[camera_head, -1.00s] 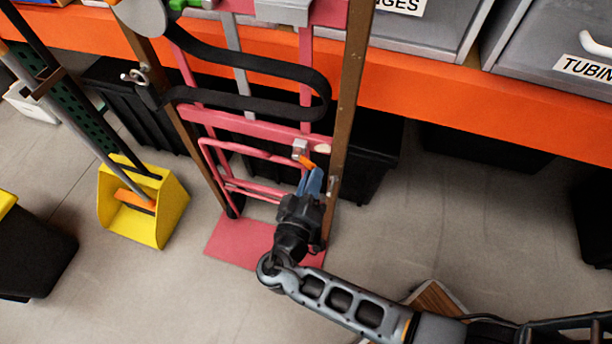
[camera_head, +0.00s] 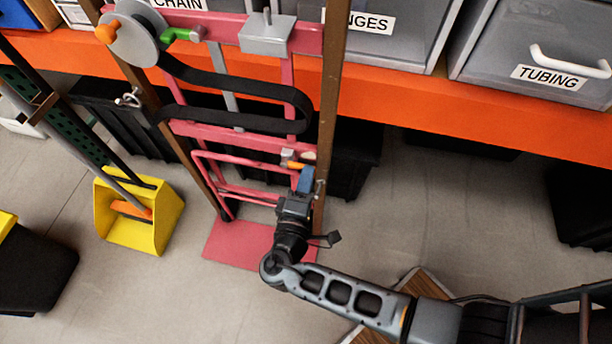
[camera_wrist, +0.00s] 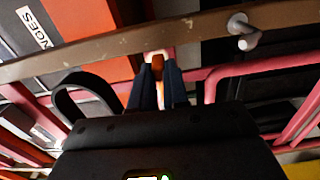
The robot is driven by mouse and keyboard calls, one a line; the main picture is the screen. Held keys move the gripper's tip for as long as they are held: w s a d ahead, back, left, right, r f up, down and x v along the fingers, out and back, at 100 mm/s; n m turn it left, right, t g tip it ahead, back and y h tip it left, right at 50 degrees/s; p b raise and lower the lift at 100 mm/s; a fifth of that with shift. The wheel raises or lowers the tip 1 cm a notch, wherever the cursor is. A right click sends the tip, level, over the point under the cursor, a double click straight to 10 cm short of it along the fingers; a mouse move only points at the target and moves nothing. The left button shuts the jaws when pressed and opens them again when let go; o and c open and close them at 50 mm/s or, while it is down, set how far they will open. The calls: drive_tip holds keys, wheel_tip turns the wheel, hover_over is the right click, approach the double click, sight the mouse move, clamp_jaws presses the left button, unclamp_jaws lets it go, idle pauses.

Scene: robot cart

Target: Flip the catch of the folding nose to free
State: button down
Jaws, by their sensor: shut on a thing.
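The orange catch (camera_head: 295,164) sits by a small grey bracket (camera_head: 286,154) on the lower pink crossbar of an upright cart, near its right brown rail. My gripper (camera_head: 305,174) reaches up to it from below, its blue fingers shut on the catch. In the wrist view the orange catch (camera_wrist: 157,62) shows between the two fingertips (camera_wrist: 158,70), which hide part of it. The pink tube loop (camera_head: 232,157), seemingly the folding nose, stands upright against the cart frame. A flat pink plate (camera_head: 232,243) lies at the cart's foot.
A black strap (camera_head: 240,83) loops across the cart above the catch. The brown rail (camera_head: 330,90) and a metal pin (camera_wrist: 240,30) are close to my gripper. A yellow dustpan (camera_head: 140,215) stands left. Grey drawers (camera_head: 540,50) are behind.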

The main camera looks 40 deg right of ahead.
idle(0.3)
drive_tip(key=shift+r, duration=0.1)
drive_tip(key=c, duration=1.1)
unclamp_jaws()
drive_tip(key=shift+v, duration=3.95)
